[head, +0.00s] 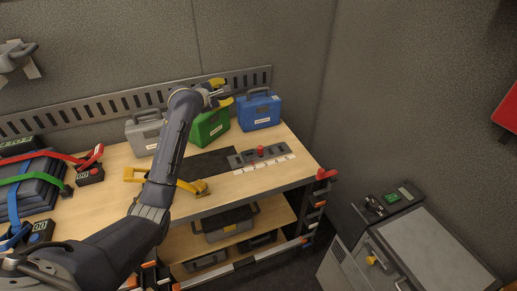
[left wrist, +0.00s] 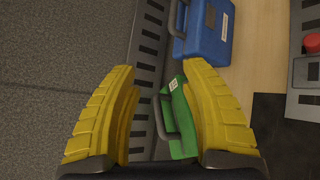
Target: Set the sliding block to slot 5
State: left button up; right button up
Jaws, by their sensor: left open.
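The sliding block appears as a red knob (head: 260,151) on a grey slotted rail plate (head: 240,160) at the right part of the workbench. It stands near the middle of the plate. A pale strip with marks (head: 265,168) runs along the plate's front; its numbers are too small to read. The red knob also shows at the right edge of the left wrist view (left wrist: 312,43). My left gripper (head: 220,93) is open and empty, above the green case at the back of the bench, apart from the knob. Its yellow fingers frame the left wrist view (left wrist: 160,75). My right gripper is not in view.
A green case (head: 210,128), a blue case (head: 260,112) and a grey case (head: 145,132) stand along the back wall. A dark mat (head: 208,166) and a yellow tool (head: 192,187) lie left of the plate. Strapped dark boxes (head: 35,185) are at the left.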

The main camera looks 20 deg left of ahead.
pick_arm(q)
jog(key=d+f+m+g+h, duration=0.25)
jog(key=d+m+g, duration=0.25)
jog(key=d+m, duration=0.95)
jog(key=m+g+y, duration=0.5)
jog(key=m, duration=0.2)
send_near(260, 147)
jog(key=shift+h, duration=0.25)
jog(key=x, duration=1)
jog(key=shift+w+a+f, duration=0.15)
jog(key=shift+a, duration=0.05)
jog(key=shift+c, duration=0.6)
grip_shut()
